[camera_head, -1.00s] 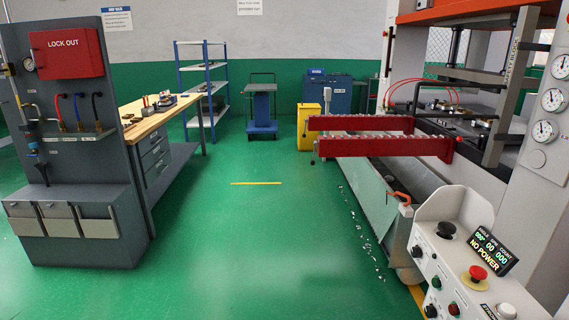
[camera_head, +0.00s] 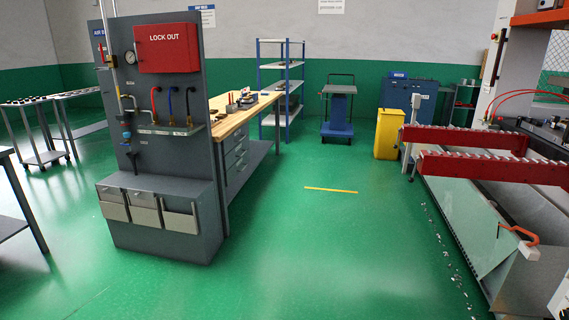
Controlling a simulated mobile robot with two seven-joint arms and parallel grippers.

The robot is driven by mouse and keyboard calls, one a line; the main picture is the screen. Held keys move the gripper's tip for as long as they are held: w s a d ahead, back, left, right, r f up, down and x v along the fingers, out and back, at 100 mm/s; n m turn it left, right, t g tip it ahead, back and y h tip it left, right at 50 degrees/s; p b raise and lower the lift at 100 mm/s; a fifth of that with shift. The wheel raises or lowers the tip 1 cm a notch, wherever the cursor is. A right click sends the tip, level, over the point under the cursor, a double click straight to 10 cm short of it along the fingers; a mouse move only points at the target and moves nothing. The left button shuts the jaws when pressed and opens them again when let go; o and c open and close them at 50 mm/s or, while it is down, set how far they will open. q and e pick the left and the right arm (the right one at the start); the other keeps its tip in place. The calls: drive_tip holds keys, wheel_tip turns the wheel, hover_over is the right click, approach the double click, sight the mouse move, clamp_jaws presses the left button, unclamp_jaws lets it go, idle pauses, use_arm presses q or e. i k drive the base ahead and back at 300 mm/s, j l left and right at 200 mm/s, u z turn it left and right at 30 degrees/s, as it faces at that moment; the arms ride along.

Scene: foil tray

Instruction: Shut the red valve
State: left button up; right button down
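A dark grey panel stand (camera_head: 188,70) stands left of the middle. On its face a small red valve handle (camera_head: 155,103) points up, just above a narrow ledge (camera_head: 165,129). A blue handle (camera_head: 170,104) and a dark handle (camera_head: 188,103) stand to its right in the same row. The red handle is small here, and I cannot tell its exact setting. A red LOCK OUT box (camera_head: 167,47) is mounted above the handles. Neither of my grippers is in view.
Grey bins (camera_head: 146,209) hang low on the stand's front. A wooden-topped workbench (camera_head: 232,118) stands behind it. Grey carts (camera_head: 38,130) are at left. A press with red toothed rails (camera_head: 480,168) is at right. The green floor in front of the stand is clear.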

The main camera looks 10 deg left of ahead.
sight(102, 55)
drive_tip(key=i+j+u, duration=0.25)
drive_tip(key=u, duration=0.25)
drive_tip(key=i+j+u, duration=0.3)
drive_tip(key=u, duration=0.15)
drive_tip(key=i+j+u, duration=0.35)
drive_tip(key=i, duration=0.15)
drive_tip(key=i+u, duration=0.35)
drive_tip(key=i, duration=0.2)
drive_tip(key=i+j, duration=0.1)
drive_tip(key=i, duration=1.25)
drive_tip(key=i+z, duration=0.2)
drive_tip(key=i, duration=0.2)
drive_tip(key=i+j+z, duration=0.15)
drive_tip(key=i, duration=0.2)
drive_tip(key=i+j+z, duration=0.2)
drive_tip(key=i, duration=0.2)
